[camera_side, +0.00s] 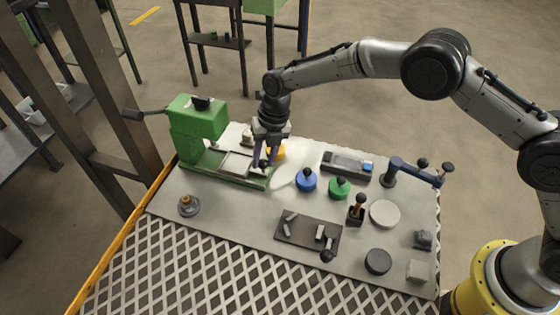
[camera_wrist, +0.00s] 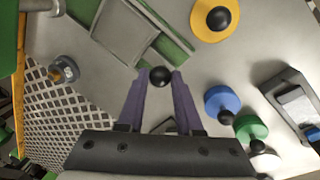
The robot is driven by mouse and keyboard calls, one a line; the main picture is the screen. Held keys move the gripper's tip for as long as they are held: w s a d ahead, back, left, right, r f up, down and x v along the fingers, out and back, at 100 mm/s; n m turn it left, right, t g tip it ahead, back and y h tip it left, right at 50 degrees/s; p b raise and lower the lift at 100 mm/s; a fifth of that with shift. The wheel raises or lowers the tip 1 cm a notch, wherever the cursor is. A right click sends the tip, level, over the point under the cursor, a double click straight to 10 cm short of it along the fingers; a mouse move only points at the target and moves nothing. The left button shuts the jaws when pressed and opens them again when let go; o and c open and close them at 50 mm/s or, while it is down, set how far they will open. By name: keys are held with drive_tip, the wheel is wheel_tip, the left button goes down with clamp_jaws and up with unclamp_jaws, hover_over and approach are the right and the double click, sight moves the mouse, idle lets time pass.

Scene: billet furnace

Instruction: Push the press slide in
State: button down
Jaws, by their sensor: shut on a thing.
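The green press (camera_side: 195,125) stands at the back left of the table, with a lever arm out to its left. Its slide, a grey flat tray (camera_side: 237,163), sits on the green base rails and sticks out to the right of the press body. The slide also shows at the top of the wrist view (camera_wrist: 120,36). A black knob (camera_wrist: 160,76) is at the slide's outer end. My gripper (camera_side: 264,164) points down at this end. In the wrist view its purple fingers are shut on the black knob, one on each side.
Yellow (camera_wrist: 214,18), blue (camera_side: 306,182) and green (camera_side: 339,189) knobbed discs lie to the right of my gripper. A grey tray (camera_side: 345,165) and a blue-armed lever (camera_side: 412,172) stand further right. A dark plate with small pieces (camera_side: 300,235) lies in front. The front left is clear except a small round fitting (camera_side: 188,206).

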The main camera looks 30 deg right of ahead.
sight(239, 165)
drive_tip(key=shift+w+a+r, duration=0.1)
drive_tip(key=shift+w+a, duration=2.1)
drive_tip(key=shift+w, duration=0.05)
drive_tip(key=c, duration=0.6)
unclamp_jaws()
drive_tip(key=d+r, duration=0.1)
drive_tip(key=r, duration=0.8)
drive_tip(key=d+r, duration=0.1)
drive_tip(key=r, duration=0.3)
drive_tip(key=shift+s+d+r, duration=0.25)
drive_tip(key=shift+s+d, duration=0.1)
